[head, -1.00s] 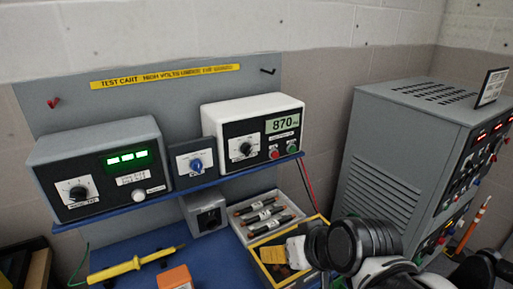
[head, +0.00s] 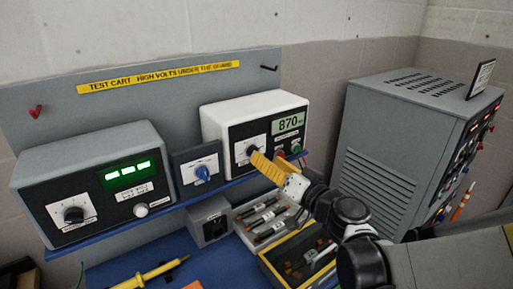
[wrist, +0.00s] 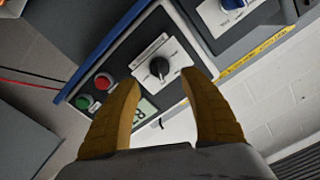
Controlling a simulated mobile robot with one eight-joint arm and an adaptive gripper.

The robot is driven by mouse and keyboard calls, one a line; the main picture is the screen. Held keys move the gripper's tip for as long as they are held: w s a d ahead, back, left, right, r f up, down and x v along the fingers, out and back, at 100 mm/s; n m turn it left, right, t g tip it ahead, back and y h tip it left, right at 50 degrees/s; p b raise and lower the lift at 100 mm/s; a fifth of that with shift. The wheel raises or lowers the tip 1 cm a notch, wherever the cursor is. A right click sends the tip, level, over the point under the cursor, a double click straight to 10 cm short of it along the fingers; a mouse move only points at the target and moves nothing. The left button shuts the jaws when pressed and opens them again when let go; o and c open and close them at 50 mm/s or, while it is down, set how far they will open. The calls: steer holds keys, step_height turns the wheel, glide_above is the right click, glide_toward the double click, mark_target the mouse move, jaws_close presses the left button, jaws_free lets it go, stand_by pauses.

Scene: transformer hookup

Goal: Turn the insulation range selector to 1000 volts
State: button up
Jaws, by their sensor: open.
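The white meter box (head: 253,108) sits on the blue shelf, with a black front panel and a display reading 870. Its black selector knob (head: 252,150) is partly beside my gripper's tip in the head view. In the wrist view the selector knob (wrist: 159,67) shows on a white scale plate, ahead of and between my fingers; the scale markings are too small to read. My gripper (head: 262,163) has yellow fingers. In the wrist view my gripper (wrist: 164,88) is open and empty, with the knob beyond its fingertips; contact is not visible.
Red (wrist: 103,82) and green (wrist: 84,102) buttons lie beside the knob. A small panel with a blue knob (head: 203,172) and a grey box with a green display (head: 125,173) stand to the left. A grey cabinet (head: 385,150) stands at right.

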mark_target(256, 149)
steer(key=x, duration=0.5)
steer(key=shift+w+a+b, duration=0.1)
steer(key=shift+a+b, duration=0.05)
steer(key=shift+b, duration=0.25)
jaws_close()
